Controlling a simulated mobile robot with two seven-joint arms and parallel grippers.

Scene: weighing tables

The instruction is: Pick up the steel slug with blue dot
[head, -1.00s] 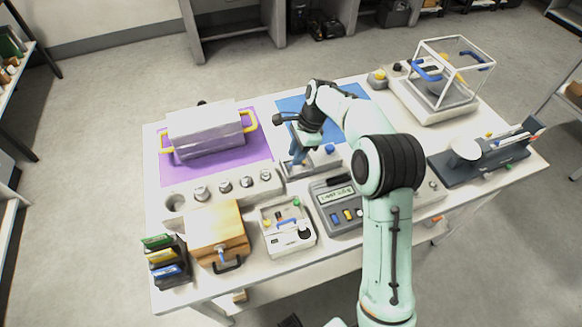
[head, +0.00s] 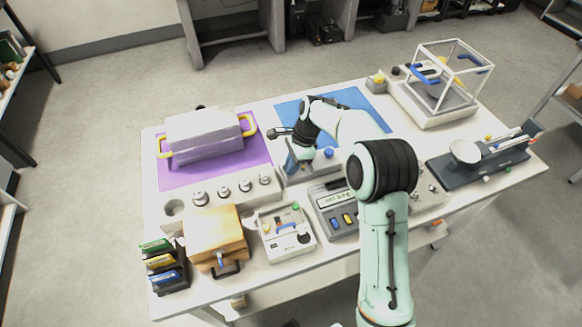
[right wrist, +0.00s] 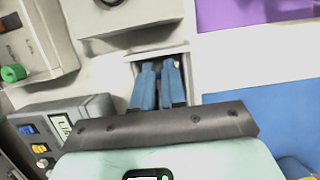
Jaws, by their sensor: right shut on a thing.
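My right gripper (head: 292,165) reaches down into the left part of a pale grey tray (head: 322,171) behind the display box. In the right wrist view its two blue fingers (right wrist: 158,88) stand close together inside a square recess of that tray (right wrist: 193,62). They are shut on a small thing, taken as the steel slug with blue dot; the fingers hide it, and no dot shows. Several steel slugs (head: 223,191) stand in a pale rack (head: 240,204) to the left; I cannot tell any dots on their tops. My left gripper is not in view.
A display box (head: 345,222) and a small white device (head: 285,236) stand in front of the tray. A wooden box (head: 215,232) is at the front left. A lidded metal case (head: 204,137) sits on a purple mat (head: 260,152). A blue mat (head: 372,112) lies behind, partly bare.

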